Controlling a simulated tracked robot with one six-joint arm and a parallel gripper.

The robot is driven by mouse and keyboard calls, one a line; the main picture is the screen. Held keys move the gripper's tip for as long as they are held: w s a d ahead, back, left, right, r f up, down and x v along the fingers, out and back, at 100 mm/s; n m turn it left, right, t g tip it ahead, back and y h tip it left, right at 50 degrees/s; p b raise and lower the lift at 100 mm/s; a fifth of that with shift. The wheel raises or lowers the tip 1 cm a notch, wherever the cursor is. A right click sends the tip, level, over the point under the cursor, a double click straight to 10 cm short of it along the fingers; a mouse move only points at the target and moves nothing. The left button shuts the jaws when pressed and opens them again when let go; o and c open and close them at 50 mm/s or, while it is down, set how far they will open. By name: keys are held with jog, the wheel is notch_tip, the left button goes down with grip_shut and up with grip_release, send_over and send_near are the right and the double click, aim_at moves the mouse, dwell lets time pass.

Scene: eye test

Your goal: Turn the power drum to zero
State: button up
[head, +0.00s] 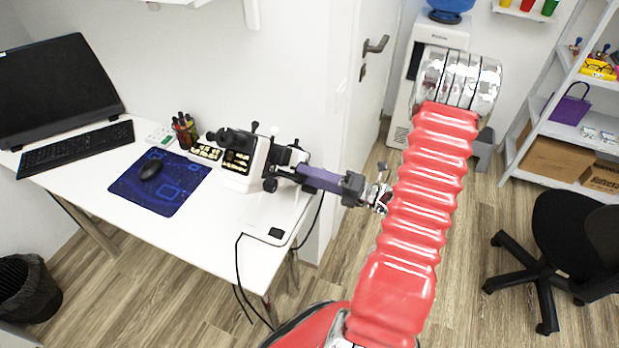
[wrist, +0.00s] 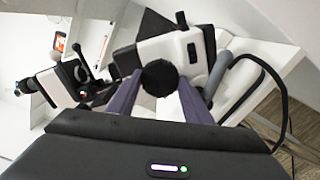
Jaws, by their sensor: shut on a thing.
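A white and black microscope-like instrument (head: 245,165) stands at the right end of the desk, and it also fills the top of the wrist view (wrist: 203,42). A round black knob, which looks like the power drum (wrist: 160,77), sits on its side between my fingertips. My gripper (head: 299,171) reaches in from the right with its purple fingers; in the wrist view the two fingers (wrist: 160,94) lie on either side of the drum and are shut on it. No marking or zero is readable on the drum. The contact is hidden in the head view.
The white desk (head: 215,225) also holds a mouse mat (head: 180,190) with a mouse, a pen holder (head: 185,128), a keyboard (head: 75,148) and a monitor (head: 55,85). A black cable (head: 240,270) hangs off its front edge. An office chair (head: 570,235) stands at the right.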

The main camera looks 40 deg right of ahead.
jog(key=shift+f+m, duration=0.15)
jog(key=shift+m, duration=1.85)
jog(key=o, duration=1.1)
jog(key=shift+s+d, duration=0.1)
jog(key=v, duration=1.3)
jog(key=shift+s, duration=0.3)
